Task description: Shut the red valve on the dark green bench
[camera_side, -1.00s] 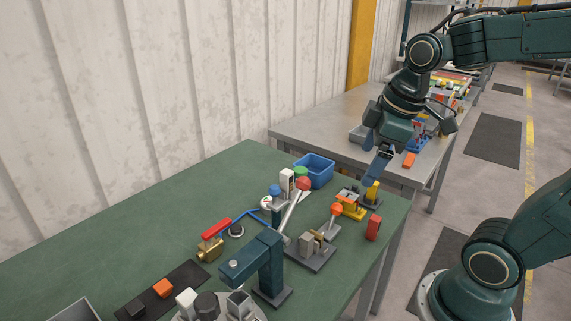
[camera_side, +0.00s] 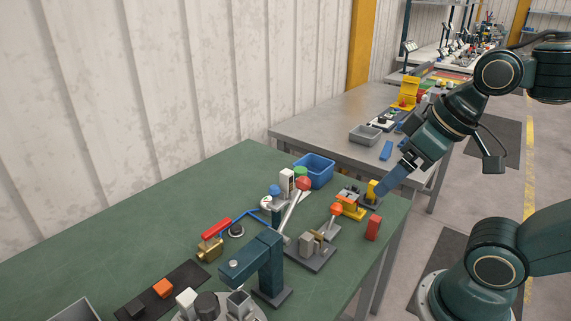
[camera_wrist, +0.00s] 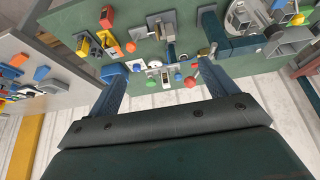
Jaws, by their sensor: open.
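The red valve (camera_side: 216,229) has a long red lever over a brass body (camera_side: 210,249). It stands on the dark green bench (camera_side: 130,232), toward the wall side, and its lever appears to lie along the body. My gripper (camera_side: 384,189) is open and empty, angled down over the bench's right end, well to the right of the valve. In the wrist view my gripper's two blue fingers (camera_wrist: 162,68) are spread apart, with the bench beyond them. I cannot clearly make out the valve there.
A dark blue angled post (camera_side: 266,262) stands in front of the valve. A red-knobbed lever (camera_side: 303,184), an orange-knobbed clamp (camera_side: 336,210) and a yellow fixture (camera_side: 350,203) lie between gripper and valve. A blue bin (camera_side: 315,170) sits at the back.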

